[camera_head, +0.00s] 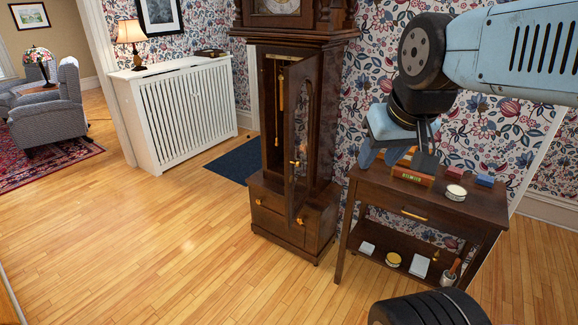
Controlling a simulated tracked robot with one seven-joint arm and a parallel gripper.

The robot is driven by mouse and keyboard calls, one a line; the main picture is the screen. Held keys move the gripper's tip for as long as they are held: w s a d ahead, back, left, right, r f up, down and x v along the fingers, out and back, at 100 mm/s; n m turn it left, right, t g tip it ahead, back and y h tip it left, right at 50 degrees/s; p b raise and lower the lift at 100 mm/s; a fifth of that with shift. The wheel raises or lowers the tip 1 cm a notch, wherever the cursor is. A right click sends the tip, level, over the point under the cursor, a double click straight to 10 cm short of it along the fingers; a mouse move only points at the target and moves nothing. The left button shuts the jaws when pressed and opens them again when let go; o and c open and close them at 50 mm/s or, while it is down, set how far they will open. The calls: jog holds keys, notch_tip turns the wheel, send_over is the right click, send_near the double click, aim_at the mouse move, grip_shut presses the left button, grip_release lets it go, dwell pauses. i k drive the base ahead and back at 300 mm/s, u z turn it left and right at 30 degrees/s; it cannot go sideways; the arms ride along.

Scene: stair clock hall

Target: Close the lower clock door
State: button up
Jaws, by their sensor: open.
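The tall dark wood clock (265,205) stands against the floral wall in the middle of the view. Its lower clock door (302,135), a narrow panel with a glass pane, stands open and swung out toward me. The door appears hinged on the right, with its free edge toward the left and a small brass knob (293,162) near that edge. Brass pendulum parts (281,95) show inside the case to the left of the door. My gripper (425,165) is open, pointing down above the side table, to the right of the clock and apart from the door.
A white radiator cover (185,115) stands left. The wood floor (170,240) before the clock is clear.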

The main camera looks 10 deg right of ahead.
aim_at(306, 69)
jog(key=u, duration=0.8)
jog(key=i, duration=1)
